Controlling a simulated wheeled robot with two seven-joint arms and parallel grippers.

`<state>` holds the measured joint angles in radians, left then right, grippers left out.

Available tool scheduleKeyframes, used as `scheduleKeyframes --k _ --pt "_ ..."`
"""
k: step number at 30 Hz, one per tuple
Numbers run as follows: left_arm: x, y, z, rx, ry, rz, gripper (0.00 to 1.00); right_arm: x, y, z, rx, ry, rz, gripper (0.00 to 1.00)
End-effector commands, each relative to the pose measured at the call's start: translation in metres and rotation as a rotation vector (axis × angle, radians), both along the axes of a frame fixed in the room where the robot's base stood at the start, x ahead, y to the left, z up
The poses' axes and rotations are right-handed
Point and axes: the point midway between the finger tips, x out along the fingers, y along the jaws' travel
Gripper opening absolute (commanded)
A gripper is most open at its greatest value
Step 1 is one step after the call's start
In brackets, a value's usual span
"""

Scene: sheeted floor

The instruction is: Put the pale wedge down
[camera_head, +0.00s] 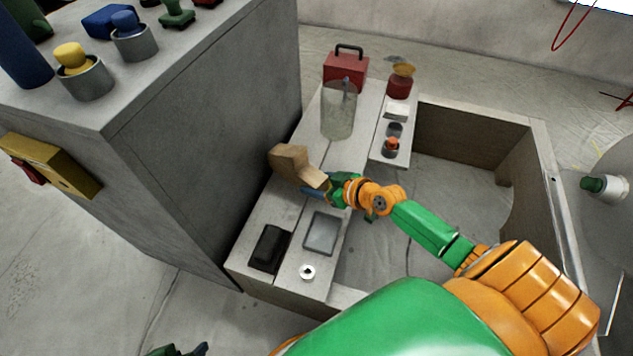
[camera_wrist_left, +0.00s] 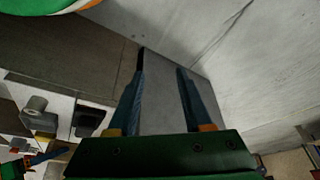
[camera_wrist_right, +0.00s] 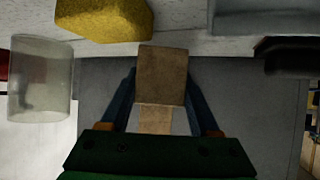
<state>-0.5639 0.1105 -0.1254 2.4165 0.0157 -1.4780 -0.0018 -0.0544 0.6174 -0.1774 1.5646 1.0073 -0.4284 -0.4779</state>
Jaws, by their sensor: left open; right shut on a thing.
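The pale wedge (camera_head: 289,160) is a tan, wood-like piece with darker and lighter faces. It lies at the left end of my right arm, over the left side of the grey bench. My right gripper (camera_head: 316,187) is shut on it; in the right wrist view the wedge (camera_wrist_right: 162,75) sits between the two blue fingers. I cannot tell whether it touches the bench. My left gripper (camera_wrist_left: 163,75) is open and empty in its wrist view; only a bit of it shows at the bottom of the head view.
A clear glass (camera_head: 339,112) and a red box (camera_head: 345,68) stand beyond the wedge. A black case (camera_head: 269,248), grey tray (camera_head: 321,233) and white ring (camera_head: 307,272) lie nearer. A tall grey cabinet (camera_head: 190,120) borders the left. A yellow block (camera_wrist_right: 105,18) shows in the right wrist view.

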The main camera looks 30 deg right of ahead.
Motion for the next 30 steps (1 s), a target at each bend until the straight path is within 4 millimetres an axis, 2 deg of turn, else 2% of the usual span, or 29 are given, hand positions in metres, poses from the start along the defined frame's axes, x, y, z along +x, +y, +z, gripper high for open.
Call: scheduleKeyframes --k 15,16,18,19,30 --pt "0.012 -0.003 0.009 -0.012 -0.072 -0.005 0.50 0.000 0.000 -0.004 0.000 -0.002 -0.001 0.04" --pt "0.013 -0.003 0.009 -0.012 -0.072 -0.005 0.50 0.000 0.000 -0.004 0.000 0.000 0.000 0.68" --pt "0.012 -0.003 0.009 -0.012 -0.071 -0.005 0.50 0.000 0.000 -0.004 0.000 0.000 0.000 0.87" --pt "0.012 -0.003 0.009 -0.012 -0.071 -0.005 0.50 0.000 0.000 -0.004 0.000 0.000 0.000 0.92" --pt "0.007 -0.002 0.006 -0.007 -0.042 -0.002 0.50 0.000 0.000 -0.001 0.000 0.000 0.000 0.92"
